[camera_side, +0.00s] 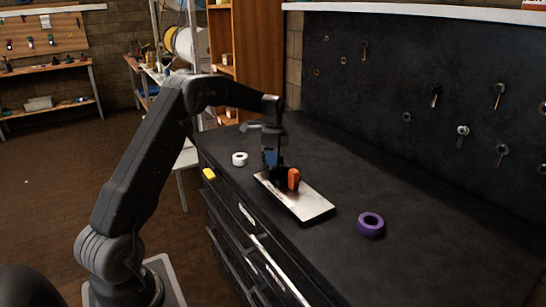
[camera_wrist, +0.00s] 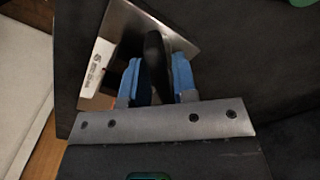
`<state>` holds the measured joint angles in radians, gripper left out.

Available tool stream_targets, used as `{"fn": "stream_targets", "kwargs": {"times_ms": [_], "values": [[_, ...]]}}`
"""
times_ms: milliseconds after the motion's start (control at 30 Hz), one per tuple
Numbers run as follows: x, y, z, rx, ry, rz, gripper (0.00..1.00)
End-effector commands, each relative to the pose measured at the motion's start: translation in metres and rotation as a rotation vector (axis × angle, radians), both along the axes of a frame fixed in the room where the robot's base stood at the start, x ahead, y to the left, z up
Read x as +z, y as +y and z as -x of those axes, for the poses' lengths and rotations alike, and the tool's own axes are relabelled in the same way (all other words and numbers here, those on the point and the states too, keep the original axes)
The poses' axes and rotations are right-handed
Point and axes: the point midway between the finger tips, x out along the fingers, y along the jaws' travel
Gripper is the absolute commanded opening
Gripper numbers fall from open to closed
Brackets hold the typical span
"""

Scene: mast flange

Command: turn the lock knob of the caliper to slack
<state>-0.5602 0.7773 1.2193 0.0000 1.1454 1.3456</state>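A silver metal plate on a dark base (camera_side: 306,201) lies on the black bench top. An upright orange part (camera_side: 293,179) stands on it. My gripper (camera_side: 273,166) points down at the plate's far left end, just left of the orange part. In the wrist view, the blue fingers of my gripper (camera_wrist: 157,82) stand apart on either side of a black, rounded upright part (camera_wrist: 155,50), possibly the knob. Whether both fingers touch it is unclear. The plate (camera_wrist: 118,40) shows behind, with a small printed label. I cannot make out a distinct caliper shape; my fingers cover part of it.
A white ring (camera_side: 239,159) sits left of the plate and a purple ring (camera_side: 370,225) to its right. A yellow item (camera_side: 209,174) lies at the bench's left edge. A dark pegboard with hanging tools (camera_side: 435,95) rises behind. The bench top at right is mostly clear.

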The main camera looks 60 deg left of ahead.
Motion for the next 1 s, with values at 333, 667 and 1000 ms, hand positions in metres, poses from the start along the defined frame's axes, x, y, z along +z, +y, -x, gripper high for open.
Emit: {"fn": "stream_targets", "kwargs": {"times_ms": [333, 667, 1000], "values": [[0.0004, 0.0000, 0.0000, 0.000, 0.000, 0.000, 0.00], [0.0007, -0.0001, 0.0000, 0.043, 0.001, 0.001, 0.00], [0.0011, -0.0001, -0.0002, 0.271, 0.000, 0.000, 0.00]]}}
